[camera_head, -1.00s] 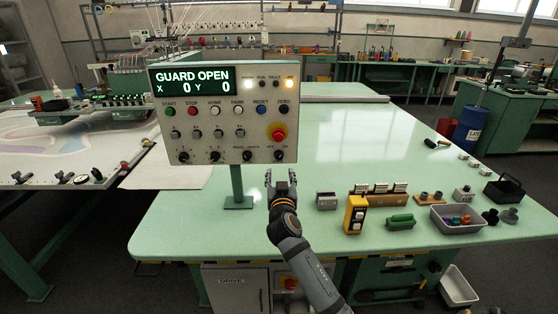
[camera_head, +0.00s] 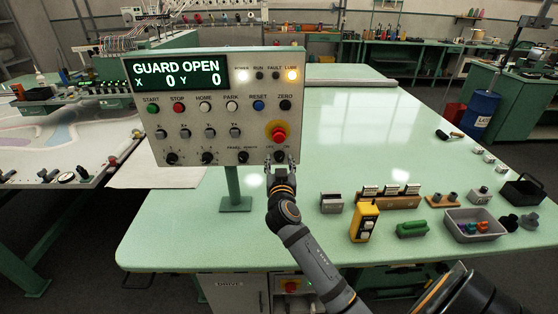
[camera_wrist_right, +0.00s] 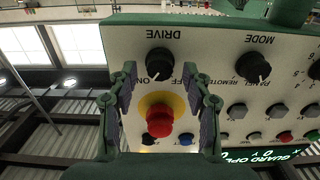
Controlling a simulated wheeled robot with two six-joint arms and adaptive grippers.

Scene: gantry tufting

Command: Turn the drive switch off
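The control panel (camera_head: 225,105) stands on a green post and reads GUARD OPEN, X 0, Y 0. The drive switch (camera_head: 280,156) is a black knob at its lower right, partly hidden by my right gripper (camera_head: 279,163). In the right wrist view, which shows the panel upside down, the black drive switch (camera_wrist_right: 159,63) lies under the DRIVE label, with OFF and ON marked beside it. My right gripper (camera_wrist_right: 160,72) is open, one finger on each side of the switch. I cannot tell whether they touch it, nor which setting the knob points to. My left gripper is not in view.
A red emergency button (camera_head: 277,133) on a yellow disc sits just above the drive switch. The mode knob (camera_head: 243,156) is to its left. A green table (camera_head: 180,235) lies below, with a yellow device (camera_head: 364,222) and a grey bin (camera_head: 474,238) on its right.

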